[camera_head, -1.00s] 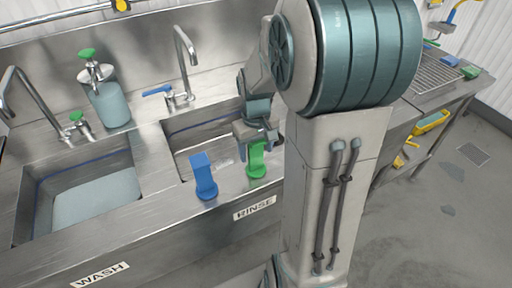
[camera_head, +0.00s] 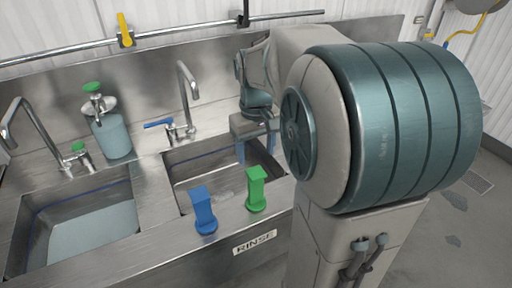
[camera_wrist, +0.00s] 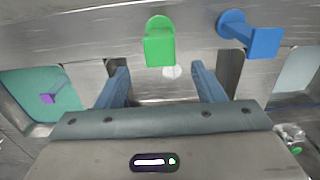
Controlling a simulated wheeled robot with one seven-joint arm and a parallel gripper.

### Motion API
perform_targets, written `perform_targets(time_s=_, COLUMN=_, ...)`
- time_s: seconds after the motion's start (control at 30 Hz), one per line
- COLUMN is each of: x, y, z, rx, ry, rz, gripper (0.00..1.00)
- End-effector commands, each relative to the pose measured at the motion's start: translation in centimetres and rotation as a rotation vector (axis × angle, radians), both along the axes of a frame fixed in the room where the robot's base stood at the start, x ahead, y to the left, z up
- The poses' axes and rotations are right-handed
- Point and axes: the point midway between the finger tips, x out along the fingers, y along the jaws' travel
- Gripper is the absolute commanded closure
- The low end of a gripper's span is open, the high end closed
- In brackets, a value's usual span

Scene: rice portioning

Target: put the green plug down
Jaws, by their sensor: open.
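The green plug (camera_head: 257,190) stands upright on the front ledge of the rinse sink, above the RINSE label. It also shows in the wrist view (camera_wrist: 159,47), beyond my fingertips. My gripper (camera_head: 255,150) is open and empty, over the rinse basin behind the plug and apart from it. In the wrist view, my two blue fingers (camera_wrist: 160,84) are spread wide with nothing between them. The blue plug (camera_head: 203,211) stands on the same ledge, just left of the green plug, and also shows in the wrist view (camera_wrist: 252,37).
The rinse basin (camera_head: 184,196) lies behind the plugs. The wash basin (camera_head: 30,232) at left holds water. A rinse tap (camera_head: 186,90) and a soap bottle (camera_head: 113,137) stand at the back. Ledge room is clear right of the green plug.

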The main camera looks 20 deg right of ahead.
Motion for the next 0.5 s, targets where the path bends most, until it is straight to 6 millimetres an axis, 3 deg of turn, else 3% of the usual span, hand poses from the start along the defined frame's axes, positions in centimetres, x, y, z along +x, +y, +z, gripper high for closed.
perform_targets(time_s=0.17, x=-1.1, y=1.1, z=0.8, rx=-0.008, ry=-0.022, rz=0.001, gripper=0.38)
perform_targets(time_s=0.5, x=-9.2, y=6.7, z=-0.9, rx=-0.017, ry=-0.192, rz=-0.012, gripper=0.38)
